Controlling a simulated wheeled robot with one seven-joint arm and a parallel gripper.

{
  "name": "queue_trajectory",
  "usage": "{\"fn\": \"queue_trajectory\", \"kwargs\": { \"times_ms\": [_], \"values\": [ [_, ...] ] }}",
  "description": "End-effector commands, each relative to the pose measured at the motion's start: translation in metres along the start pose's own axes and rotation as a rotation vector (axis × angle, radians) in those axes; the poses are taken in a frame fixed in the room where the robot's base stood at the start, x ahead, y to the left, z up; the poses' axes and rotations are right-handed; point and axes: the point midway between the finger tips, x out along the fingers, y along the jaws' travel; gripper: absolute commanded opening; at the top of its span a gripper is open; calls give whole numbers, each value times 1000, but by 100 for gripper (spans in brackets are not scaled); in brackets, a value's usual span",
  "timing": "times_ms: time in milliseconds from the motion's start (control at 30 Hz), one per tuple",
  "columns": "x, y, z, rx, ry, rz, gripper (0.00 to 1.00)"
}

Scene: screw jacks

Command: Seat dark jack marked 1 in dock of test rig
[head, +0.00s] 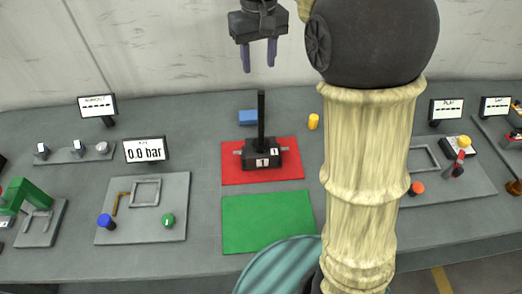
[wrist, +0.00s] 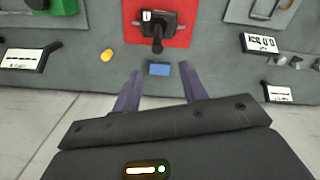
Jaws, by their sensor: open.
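The dark jack (head: 262,155), with white labels marked 1 and a tall dark post, stands upright on the red mat (head: 230,175). In the wrist view the jack (wrist: 160,22) is near the top edge, beyond my fingertips. My gripper (head: 258,68) is open and empty, high above the back of the bench; its two fingers also show in the wrist view (wrist: 160,78). A grey plate (head: 120,225) with a raised square frame (head: 146,192) stands left of the mats by a "0.0 bar" display (head: 146,150). A similar square frame (head: 424,157) is at right. I cannot tell which is the test rig's dock.
A green mat (head: 268,222) lies empty in front of the red one. A blue block (head: 247,117) and a yellow cylinder (head: 313,121) stand behind the red mat. Blue (head: 106,221) and green (head: 168,220) knobs flank the left plate's front. My arm hides part of the right side.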

Motion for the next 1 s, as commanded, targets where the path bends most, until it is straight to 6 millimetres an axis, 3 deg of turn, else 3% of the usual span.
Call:
{"fn": "queue_trajectory", "kwargs": {
  "times_ms": [500, 1000],
  "values": [
    [88, 0, 0, -1, -2, 1, 43],
    [100, 1, 2, 0, -2, 0, 43]
  ]
}}
